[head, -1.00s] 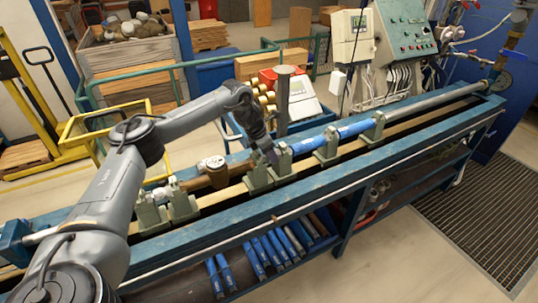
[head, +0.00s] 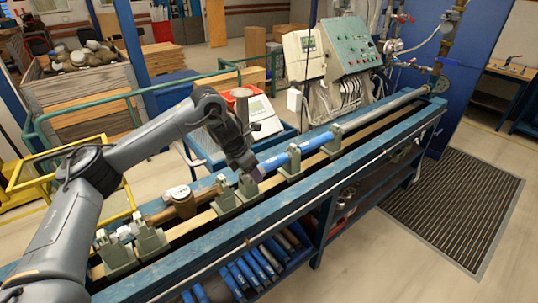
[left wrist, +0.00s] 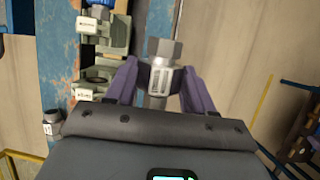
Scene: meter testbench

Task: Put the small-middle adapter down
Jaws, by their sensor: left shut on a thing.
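My left gripper (left wrist: 160,66) is shut on a grey metal adapter (left wrist: 163,50) with a hex head, held between its two purple fingers in the left wrist view. In the head view my left gripper (head: 254,174) hangs above the bench, close to the clamp blocks; the adapter cannot be made out there. In the left wrist view, labelled green-grey clamp blocks (left wrist: 92,50) lie to the left of the adapter, apart from it in the picture. My right gripper is not in view.
The blue test bench (head: 290,208) runs diagonally, carrying a brass meter (head: 180,197) and a blue pipe (head: 312,144) in clamps. Blue pipes (head: 250,268) lie on the lower shelf. A control panel (head: 350,45) stands behind the bench. A floor grate (head: 450,205) lies at right.

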